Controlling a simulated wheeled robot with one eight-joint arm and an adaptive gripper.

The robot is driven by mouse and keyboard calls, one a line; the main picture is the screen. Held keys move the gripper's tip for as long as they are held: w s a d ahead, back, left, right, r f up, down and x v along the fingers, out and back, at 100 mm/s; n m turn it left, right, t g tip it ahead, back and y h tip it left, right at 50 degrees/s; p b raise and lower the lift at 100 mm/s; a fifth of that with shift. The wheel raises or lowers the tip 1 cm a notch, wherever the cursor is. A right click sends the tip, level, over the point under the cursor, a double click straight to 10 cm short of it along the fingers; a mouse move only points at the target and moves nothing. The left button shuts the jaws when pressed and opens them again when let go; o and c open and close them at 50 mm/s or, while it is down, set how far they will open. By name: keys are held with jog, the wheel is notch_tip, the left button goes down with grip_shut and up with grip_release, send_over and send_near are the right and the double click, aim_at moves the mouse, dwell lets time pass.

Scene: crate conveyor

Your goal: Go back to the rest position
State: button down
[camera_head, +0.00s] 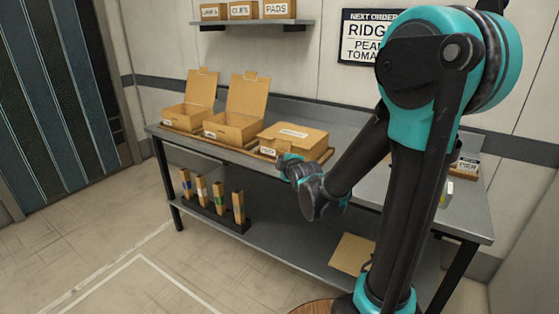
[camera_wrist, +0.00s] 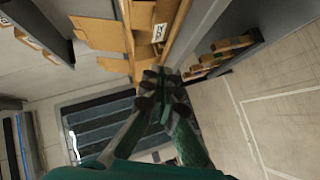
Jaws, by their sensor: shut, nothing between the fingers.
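My gripper (camera_head: 286,159) is shut and empty. In the head view its tip is in front of the closed cardboard box on the grey table (camera_head: 362,195), near the table's front edge. Whether it touches the box cannot be told. In the wrist view the closed fingers (camera_wrist: 165,88) show in the middle, with the table edge and boxes beyond. The closed cardboard box (camera_head: 296,137) sits on a wooden tray. Two open cardboard boxes, one at the middle (camera_head: 238,124) and one at the left (camera_head: 188,114), stand with their lids up.
A lower shelf (camera_head: 290,250) holds several upright cardboard pieces (camera_head: 215,196) in a rack and a flat cardboard sheet (camera_head: 352,254). A wall shelf (camera_head: 252,24) carries labelled boxes. An order sign (camera_head: 358,38) hangs on the wall. The floor (camera_head: 100,250) at the left is clear.

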jog(key=s+d+f+m+g+h, duration=0.1)
jog(key=s+d+f+m+g, duration=0.2)
jog(key=s, duration=0.6)
jog(key=s+d+f+m+g+h, duration=0.1)
jog(key=s+d+f+m+g, duration=0.2)
jog(key=s+d+f+m, duration=0.4)
jog(key=s+d+f+m+g+h, duration=0.1)
jog(key=s+d+f+m+g, duration=0.2)
jog(key=s, duration=0.8)
jog(key=d+f+m, duration=0.1)
jog(key=d+m, duration=0.1)
jog(key=m, duration=0.1)
jog(key=shift+s+d+f+m+g, duration=0.15)
jog(key=shift+f+m+g, duration=0.15)
jog(key=shift+f+m, duration=0.1)
